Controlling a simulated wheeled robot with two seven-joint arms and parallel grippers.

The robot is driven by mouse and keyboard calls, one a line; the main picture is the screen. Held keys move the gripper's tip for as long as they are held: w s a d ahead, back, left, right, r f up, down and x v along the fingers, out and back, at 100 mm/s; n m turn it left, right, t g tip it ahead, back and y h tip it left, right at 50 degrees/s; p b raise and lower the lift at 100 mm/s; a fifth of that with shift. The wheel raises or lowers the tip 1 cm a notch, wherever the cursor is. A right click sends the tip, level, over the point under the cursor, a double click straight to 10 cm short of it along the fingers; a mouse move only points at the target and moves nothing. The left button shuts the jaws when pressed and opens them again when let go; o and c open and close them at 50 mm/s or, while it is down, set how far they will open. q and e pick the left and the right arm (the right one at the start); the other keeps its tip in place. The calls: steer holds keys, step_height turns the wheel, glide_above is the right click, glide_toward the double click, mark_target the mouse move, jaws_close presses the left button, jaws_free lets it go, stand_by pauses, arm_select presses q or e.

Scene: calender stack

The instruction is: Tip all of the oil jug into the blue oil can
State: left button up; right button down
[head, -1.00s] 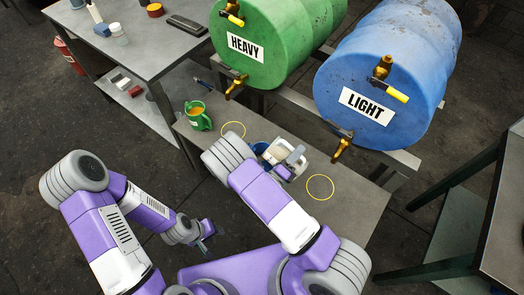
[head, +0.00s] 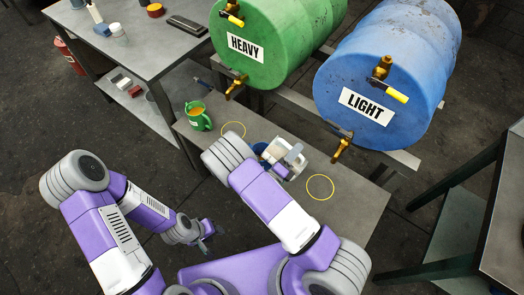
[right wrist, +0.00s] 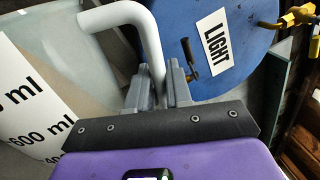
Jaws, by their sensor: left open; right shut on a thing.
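The oil jug (head: 290,153) is pale and translucent, with a white handle. In the right wrist view its body (right wrist: 50,55) with ml markings fills the left side, tilted in the picture. My right gripper (right wrist: 160,88) is shut on the white handle (right wrist: 148,40). The blue oil can (head: 261,149) shows only in part beside the jug in the head view, mostly hidden by my right arm and the jug. I cannot tell whether oil is flowing or how much is in the jug. My left gripper (head: 208,238) is open and empty, low and left of the bench.
A green can (head: 198,117) with orange oil stands at the bench's left end. Yellow rings (head: 320,187) mark the bench (head: 345,210). A green HEAVY drum (head: 270,50) and a blue LIGHT drum (head: 385,75) with taps stand behind. A side table (head: 140,45) is upper left.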

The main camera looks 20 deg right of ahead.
mark_target(280, 139)
steer(key=shift+w+a+r+n+t+p, duration=0.3)
steer(key=shift+w+a+r+n+p, duration=0.1)
steer(key=shift+w+a+r+n, duration=0.45)
stand_by(1.3)
steer(key=shift+w+a+r+n+y+p, duration=0.15)
steer(key=shift+w+a+r+n+p, duration=0.15)
steer(key=shift+w+n+p, duration=0.25)
steer(key=shift+w+a+r+n+y+p, duration=0.2)
steer(key=shift+w+r+n+p, duration=0.2)
steer(key=shift+n, duration=0.2)
stand_by(1.4)
steer(key=shift+w+a+r+n+t+y+p, duration=0.15)
steer(key=shift+w+a+r+n+t+p, duration=0.15)
steer(key=shift+w+n+p, duration=0.15)
steer(key=shift+w+a+r+n+t+y+p, duration=0.1)
steer(key=shift+w+a+r+n+t+p, duration=0.15)
steer(key=shift+n, duration=0.2)
stand_by(0.6)
steer(key=shift+f, duration=0.2)
